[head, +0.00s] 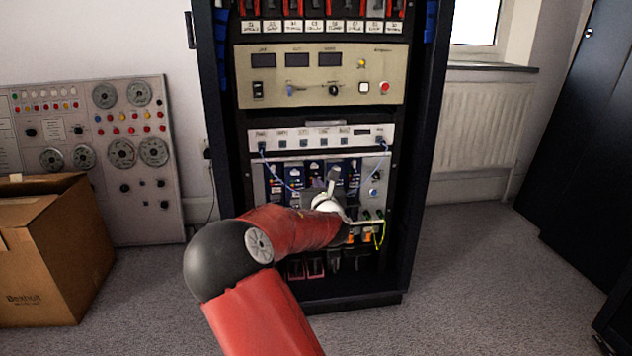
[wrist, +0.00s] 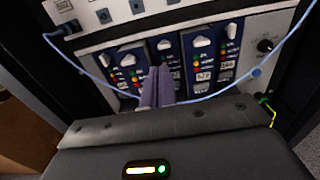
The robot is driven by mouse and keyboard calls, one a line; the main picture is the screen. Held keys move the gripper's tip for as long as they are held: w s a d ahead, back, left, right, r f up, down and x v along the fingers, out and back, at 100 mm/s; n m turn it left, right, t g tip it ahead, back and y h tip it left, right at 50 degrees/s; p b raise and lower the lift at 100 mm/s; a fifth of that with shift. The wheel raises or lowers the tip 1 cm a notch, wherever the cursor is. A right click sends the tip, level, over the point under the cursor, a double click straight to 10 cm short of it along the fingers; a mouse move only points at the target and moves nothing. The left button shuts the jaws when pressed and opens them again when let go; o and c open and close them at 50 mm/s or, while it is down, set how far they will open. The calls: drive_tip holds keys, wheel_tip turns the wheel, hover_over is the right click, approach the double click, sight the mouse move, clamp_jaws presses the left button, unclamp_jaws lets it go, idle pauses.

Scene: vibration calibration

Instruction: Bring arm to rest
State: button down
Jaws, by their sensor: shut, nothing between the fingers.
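My red arm reaches up from the bottom of the head view to the equipment rack (head: 428,130). My gripper (head: 333,178) is in front of the row of dark blue modules, and the wrist housing hides part of that row. In the wrist view my gripper (wrist: 163,75) shows as two fingers side by side, closed together with nothing held. They point at the blue modules (wrist: 208,60), which carry white knobs and coloured lights. I cannot tell whether the fingertips touch a module.
A blue cable (wrist: 215,95) hangs across the modules near my fingers. A green-yellow wire (head: 380,235) is at the rack's lower right. A cardboard box (head: 40,265) and a grey control panel (head: 90,150) stand at left. A dark cabinet (head: 585,140) is at right. Carpet is clear beside the rack.

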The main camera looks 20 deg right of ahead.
drive_tip(key=s+d+f+m+g+h+p, duration=0.1)
drive_tip(key=s+m+g+p, duration=0.2)
drive_tip(key=s+m, duration=0.6)
drive_tip(key=s+a+r+m+g+y+p, duration=0.2)
drive_tip(key=s+a+m, duration=0.5)
drive_tip(key=s, duration=0.4)
drive_tip(key=s+a+r+m+g+y+p, duration=0.2)
drive_tip(key=s+a+r+m+g+p, duration=0.1)
drive_tip(key=s+a+m, duration=0.4)
drive_tip(key=s+a+r+m+g+y+p, duration=0.2)
drive_tip(key=s+a+m, duration=0.5)
drive_tip(key=s, duration=0.9)
wheel_tip(320, 180, up, 2)
drive_tip(key=m+g, duration=0.1)
drive_tip(key=m, duration=0.1)
drive_tip(key=shift+r+m+g, duration=0.2)
drive_tip(key=shift+m+g, duration=0.2)
